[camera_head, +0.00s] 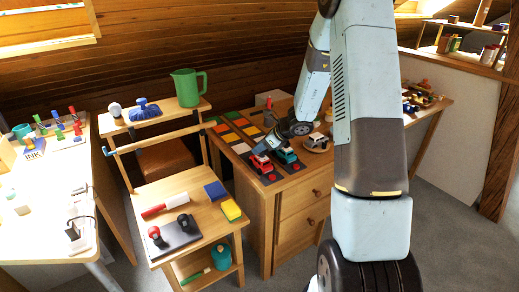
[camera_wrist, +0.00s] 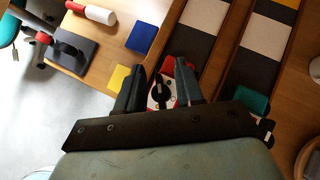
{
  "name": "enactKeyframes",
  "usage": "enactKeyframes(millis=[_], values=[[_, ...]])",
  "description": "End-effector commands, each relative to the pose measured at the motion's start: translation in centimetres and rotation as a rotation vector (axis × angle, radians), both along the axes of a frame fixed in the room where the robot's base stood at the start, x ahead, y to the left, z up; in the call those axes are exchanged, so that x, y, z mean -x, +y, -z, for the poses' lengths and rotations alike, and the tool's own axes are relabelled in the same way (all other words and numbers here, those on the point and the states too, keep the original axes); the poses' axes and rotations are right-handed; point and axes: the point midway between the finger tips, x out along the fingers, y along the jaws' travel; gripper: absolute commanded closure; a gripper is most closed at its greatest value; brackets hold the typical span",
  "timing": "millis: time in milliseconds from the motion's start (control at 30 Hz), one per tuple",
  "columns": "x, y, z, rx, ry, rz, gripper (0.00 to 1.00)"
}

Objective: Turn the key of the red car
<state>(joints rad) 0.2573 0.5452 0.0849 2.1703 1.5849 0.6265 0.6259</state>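The red car (camera_head: 262,163) stands on the wooden cabinet, near its front left edge in the head view. In the wrist view the red car (camera_wrist: 169,66) shows between my fingers, with a white face and a dark key (camera_wrist: 161,93) on it. My gripper (camera_wrist: 160,72) is open, one finger on each side of the key, with visible gaps. In the head view my gripper (camera_head: 264,147) is just above the red car. Whether a finger touches the car cannot be told.
A teal car (camera_head: 287,154) stands close to the right of the red car and shows in the wrist view (camera_wrist: 252,100). A wooden cart (camera_head: 185,210) with blue and yellow blocks stands left of the cabinet.

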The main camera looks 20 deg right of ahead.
Motion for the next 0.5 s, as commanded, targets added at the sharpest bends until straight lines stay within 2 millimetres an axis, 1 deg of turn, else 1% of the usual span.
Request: enactKeyframes(millis=[100,200,500], values=[[-0.6,0.7,1.0,-0.001,0.001,-0.001,0.64],[-0.8,1.1,1.3,0.0,0.0,-0.001,0.64],[-1.0,1.2,1.6,0.0,-0.001,-0.001,0.64]])
